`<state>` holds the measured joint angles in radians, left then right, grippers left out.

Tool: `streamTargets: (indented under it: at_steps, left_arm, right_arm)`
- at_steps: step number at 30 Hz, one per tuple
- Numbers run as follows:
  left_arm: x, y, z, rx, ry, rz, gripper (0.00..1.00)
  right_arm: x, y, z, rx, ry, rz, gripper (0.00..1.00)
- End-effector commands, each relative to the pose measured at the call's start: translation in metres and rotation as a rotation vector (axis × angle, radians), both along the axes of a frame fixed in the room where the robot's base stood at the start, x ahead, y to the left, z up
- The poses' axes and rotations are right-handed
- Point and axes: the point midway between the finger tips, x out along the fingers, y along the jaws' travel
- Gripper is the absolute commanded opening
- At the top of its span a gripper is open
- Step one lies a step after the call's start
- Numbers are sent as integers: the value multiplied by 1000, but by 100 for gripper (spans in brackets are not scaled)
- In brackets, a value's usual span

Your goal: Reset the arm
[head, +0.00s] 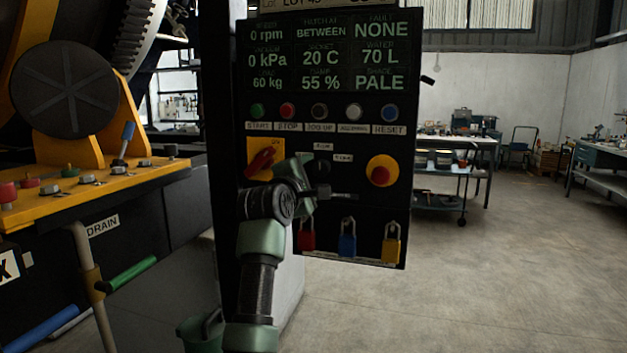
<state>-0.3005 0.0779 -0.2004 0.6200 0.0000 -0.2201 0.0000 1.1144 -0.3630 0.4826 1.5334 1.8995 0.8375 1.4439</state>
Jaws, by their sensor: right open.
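The arm in view is my right one. It rises from the bottom of the head view in front of a black control panel (340,225). My right gripper (338,194) is open, with nothing seen in it, pointing right across the panel's lower half. It is below the button row and left of the red stop knob on its yellow ring (382,171). I cannot tell whether it touches the panel. The blue button (390,112) above the RESET label is clear of the arm. My left gripper is not in view.
A red rotary handle (262,160) on a yellow plate is just left of my wrist. Red, blue and yellow padlocks (348,240) hang below the gripper. Yellow machinery (95,185) with levers stands at left. Open floor (480,290) and a trolley (440,180) are at right.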

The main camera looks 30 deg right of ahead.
Motion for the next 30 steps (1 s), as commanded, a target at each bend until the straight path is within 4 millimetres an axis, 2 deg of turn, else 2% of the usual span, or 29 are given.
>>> streamTargets:
  at_steps: [8, 17, 20, 23, 27, 29, 30]
  left_arm:
    - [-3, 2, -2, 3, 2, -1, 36]
    - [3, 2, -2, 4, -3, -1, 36]
    - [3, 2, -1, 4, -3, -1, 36]
    - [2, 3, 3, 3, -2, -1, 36]
    - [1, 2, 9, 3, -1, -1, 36]
    - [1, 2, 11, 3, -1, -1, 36]
    - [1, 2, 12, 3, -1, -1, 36]
  right_arm:
    - [-2, 2, 0, 0, 1, -3, 59]
    - [-1, 2, 0, -3, 3, -3, 59]
    - [3, 2, -13, -73, 71, -15, 59]
    - [18, 7, -51, -322, 297, -43, 59]
    - [46, 36, -129, -841, 719, -43, 59]
    - [54, 51, -164, -1039, 865, -25, 59]
    - [59, 62, -188, -1162, 951, -8, 59]
